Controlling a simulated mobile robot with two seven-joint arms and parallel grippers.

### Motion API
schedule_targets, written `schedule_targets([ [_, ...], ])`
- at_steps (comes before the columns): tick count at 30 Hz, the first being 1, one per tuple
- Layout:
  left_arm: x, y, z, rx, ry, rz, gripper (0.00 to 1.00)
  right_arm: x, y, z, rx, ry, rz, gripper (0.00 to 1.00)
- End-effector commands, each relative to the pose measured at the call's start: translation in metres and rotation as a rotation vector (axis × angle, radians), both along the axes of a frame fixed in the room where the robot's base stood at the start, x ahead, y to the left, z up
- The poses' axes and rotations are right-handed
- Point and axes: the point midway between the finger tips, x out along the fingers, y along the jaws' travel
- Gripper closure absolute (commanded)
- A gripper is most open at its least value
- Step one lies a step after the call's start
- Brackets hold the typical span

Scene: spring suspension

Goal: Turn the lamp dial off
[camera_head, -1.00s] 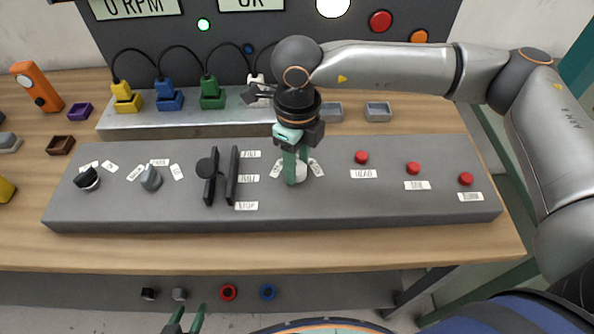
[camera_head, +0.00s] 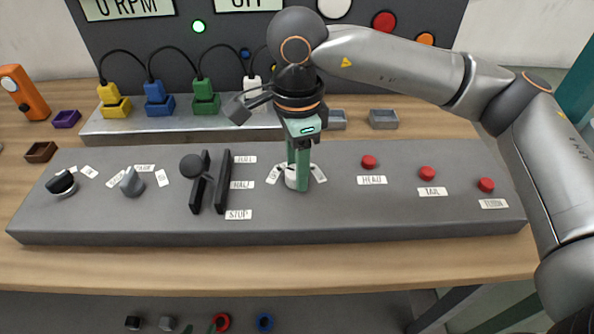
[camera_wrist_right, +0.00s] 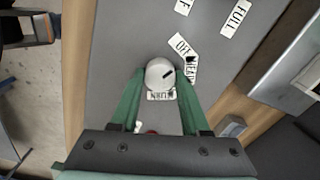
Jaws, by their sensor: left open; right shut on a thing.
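The white dial (camera_head: 291,177) sits on the grey sloped console, with white labels on either side of it. It also shows in the right wrist view (camera_wrist_right: 160,74), as a round knob with a short dark mark pointing up and right. My right gripper (camera_head: 298,184) reaches down from above and is shut on this dial, with one green finger on each side. In the head view the fingers partly cover the dial and its labels. A green tip of my left gripper (camera_head: 212,328) barely shows at the bottom edge, below the table, away from the console.
Several red buttons (camera_head: 427,173) lie to the right of the dial. A black slider lever (camera_head: 191,166) and two knobs (camera_head: 131,182) stand to its left. Coloured plugs (camera_head: 205,97) with cables are behind. A dark panel with lamps (camera_head: 384,21) rises at the back.

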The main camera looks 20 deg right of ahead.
Motion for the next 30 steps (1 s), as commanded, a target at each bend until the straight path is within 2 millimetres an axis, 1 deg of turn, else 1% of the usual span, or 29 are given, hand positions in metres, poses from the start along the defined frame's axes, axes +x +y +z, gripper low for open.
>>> schedule_targets([
  [9, 0.0015, 0.003, -0.006, 0.005, -0.007, 0.002, 0.5, 0.0006, -0.0002, 0.0005, 0.001, -0.001, 0.102, 1.0],
  [17, -0.0054, 0.0047, -0.0092, 0.007, 0.006, 0.006, 0.5, 0.0005, -0.0002, 0.0012, 0.001, -0.001, 0.12, 1.0],
  [24, -0.0054, 0.0049, -0.0091, 0.007, 0.006, 0.006, 0.5, 0.0006, 0.0, 0.0013, 0.001, -0.002, 0.12, 1.0],
  [25, -0.0053, 0.0048, -0.009, 0.007, 0.006, 0.006, 0.5, 0.0006, 0.0, 0.0013, 0.001, -0.002, 0.12, 0.52],
  [30, -0.0046, 0.0048, -0.0088, 0.007, 0.004, 0.005, 0.5, 0.0004, 0.0, 0.0009, 0.001, -0.001, 0.119, 0.33],
])
